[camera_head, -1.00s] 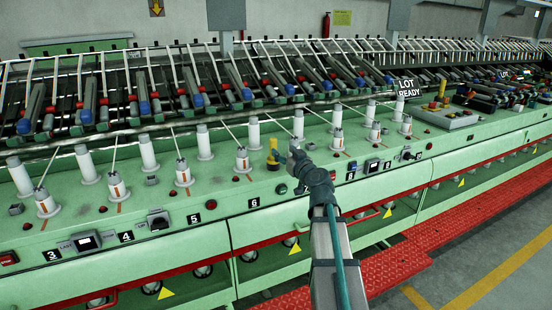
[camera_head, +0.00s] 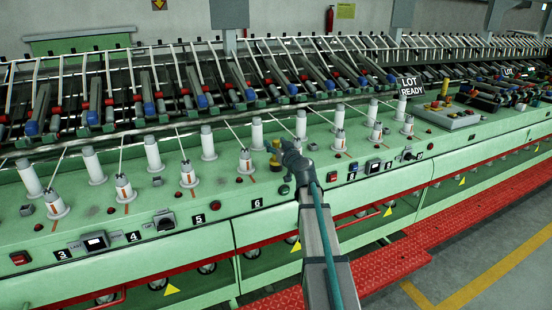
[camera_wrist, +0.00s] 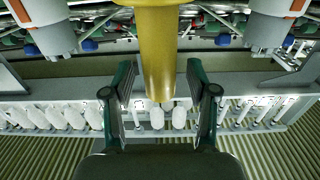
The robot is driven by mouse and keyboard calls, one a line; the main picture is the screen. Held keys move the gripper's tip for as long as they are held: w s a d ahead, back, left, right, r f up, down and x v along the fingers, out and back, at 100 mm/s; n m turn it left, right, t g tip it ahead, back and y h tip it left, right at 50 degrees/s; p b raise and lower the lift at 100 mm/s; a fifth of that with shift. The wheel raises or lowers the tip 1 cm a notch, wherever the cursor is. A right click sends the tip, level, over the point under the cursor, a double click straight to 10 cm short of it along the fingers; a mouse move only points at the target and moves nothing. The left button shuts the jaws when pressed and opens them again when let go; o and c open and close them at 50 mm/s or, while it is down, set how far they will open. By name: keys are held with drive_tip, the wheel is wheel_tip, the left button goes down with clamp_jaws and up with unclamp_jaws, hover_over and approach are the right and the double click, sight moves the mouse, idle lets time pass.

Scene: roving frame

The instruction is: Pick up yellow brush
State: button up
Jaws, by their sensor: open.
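The yellow brush (camera_head: 275,160) stands upright on the green machine deck, between white spindles, and is partly hidden by my gripper in the head view. In the wrist view its yellow handle (camera_wrist: 157,50) fills the upper middle and extends down between my two fingers. My gripper (camera_head: 289,146) is just right of the brush in the head view. In the wrist view my gripper (camera_wrist: 160,95) has its fingers spread, one on each side of the handle, with gaps visible on both sides. The brush's lower part is hidden in the head view.
The green machine deck (camera_head: 225,195) carries rows of white spindles, including one (camera_head: 257,130) close behind the brush and one (camera_head: 245,161) to its left. A control box (camera_head: 446,116) sits farther right. A red walkway (camera_head: 400,262) runs along the front.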

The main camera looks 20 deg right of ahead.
clamp_jaws()
drive_tip(key=shift+r, duration=0.15)
idle(0.4)
